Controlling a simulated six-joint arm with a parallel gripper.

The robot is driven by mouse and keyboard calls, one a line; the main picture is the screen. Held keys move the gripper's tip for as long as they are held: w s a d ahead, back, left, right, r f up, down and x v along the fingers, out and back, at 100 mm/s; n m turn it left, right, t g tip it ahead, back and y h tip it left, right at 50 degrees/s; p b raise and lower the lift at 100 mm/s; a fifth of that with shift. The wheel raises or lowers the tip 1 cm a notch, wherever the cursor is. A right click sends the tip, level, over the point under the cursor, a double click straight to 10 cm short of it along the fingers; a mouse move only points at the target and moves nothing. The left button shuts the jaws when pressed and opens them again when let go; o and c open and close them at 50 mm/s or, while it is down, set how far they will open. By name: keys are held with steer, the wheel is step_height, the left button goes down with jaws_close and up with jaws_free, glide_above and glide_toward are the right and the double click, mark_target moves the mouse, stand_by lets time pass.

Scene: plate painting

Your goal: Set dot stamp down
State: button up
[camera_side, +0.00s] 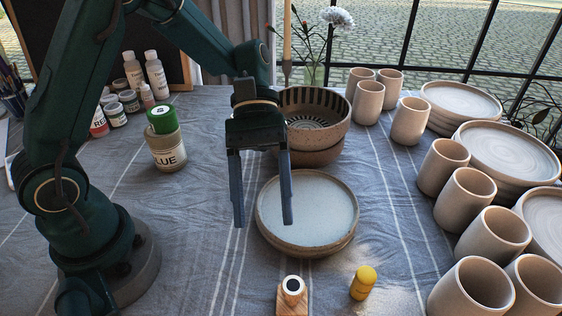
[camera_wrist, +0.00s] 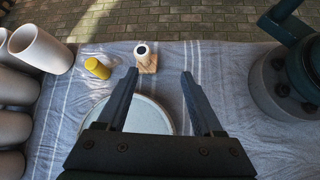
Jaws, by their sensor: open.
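My gripper (camera_side: 263,222) is open and empty, fingers pointing down at the plate's left side in the side view. The plate (camera_side: 308,218) is pale, round and unmarked where it shows. In front of it, a small white cylinder with a dark round end (camera_side: 292,286) stands on a wooden block (camera_side: 291,304). A small yellow cylinder (camera_side: 363,282) stands to its right. I cannot tell for sure which one is the dot stamp.
Striped bowls (camera_side: 312,120) stand behind the plate. Several cups (camera_side: 443,165) and stacked plates (camera_side: 508,150) fill the right side. A glue jar (camera_side: 167,151) and paint pots (camera_side: 115,115) stand at the left. The cloth (camera_side: 200,240) is clear left of the plate.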

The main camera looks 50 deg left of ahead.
steer(key=s+a+r+m+t+y, duration=0.2)
steer(key=a+r+m+t+y, duration=0.1)
steer(key=a+m+t+y, duration=0.1)
steer(key=s+a+r+m+t+y, duration=0.2)
steer(key=a+r+m+t+y, duration=0.1)
steer(key=a+t, duration=0.3)
steer(key=shift+s+m+t+y, duration=0.25)
steer(key=shift+m+t+y, duration=0.25)
steer(key=shift+m+t, duration=0.15)
